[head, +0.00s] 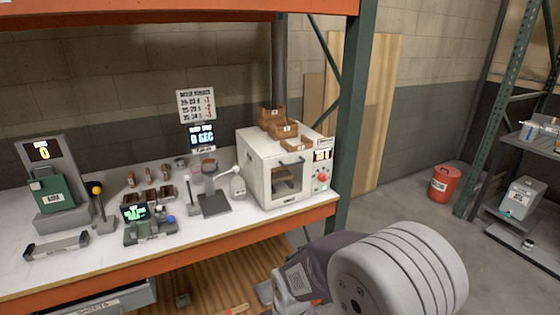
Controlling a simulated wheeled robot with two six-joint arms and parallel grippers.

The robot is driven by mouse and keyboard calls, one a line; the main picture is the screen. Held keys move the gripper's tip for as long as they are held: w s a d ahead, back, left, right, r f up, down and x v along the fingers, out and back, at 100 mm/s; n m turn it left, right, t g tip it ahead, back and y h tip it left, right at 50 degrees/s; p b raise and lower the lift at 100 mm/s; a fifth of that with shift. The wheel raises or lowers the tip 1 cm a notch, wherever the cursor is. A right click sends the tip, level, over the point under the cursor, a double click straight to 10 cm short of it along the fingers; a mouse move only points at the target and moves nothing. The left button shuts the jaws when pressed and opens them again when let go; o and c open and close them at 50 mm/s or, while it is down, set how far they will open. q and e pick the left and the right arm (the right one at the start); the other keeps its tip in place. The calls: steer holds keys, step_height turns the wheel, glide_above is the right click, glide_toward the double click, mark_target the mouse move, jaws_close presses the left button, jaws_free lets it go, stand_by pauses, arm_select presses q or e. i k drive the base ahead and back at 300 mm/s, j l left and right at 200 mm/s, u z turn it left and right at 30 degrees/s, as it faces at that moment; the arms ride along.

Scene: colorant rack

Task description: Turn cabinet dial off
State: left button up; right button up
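The white cabinet (270,168) stands at the right end of the white-topped bench, with a windowed front door. Its red dial (322,177) is on the narrow control panel at the right of the door, below a small lit display (322,155). A green spot shows under the dial. The dial is too small to tell which way it points. Part of my arm fills the lower middle and right, in front of and below the cabinet, apart from the dial. I make out no gripper fingers on it. My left gripper is not in view.
Small brown bins (284,130) sit on the cabinet. A red bucket (444,184) stands on open floor.

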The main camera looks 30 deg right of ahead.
mark_target(322, 177)
steer(key=z, duration=1.3)
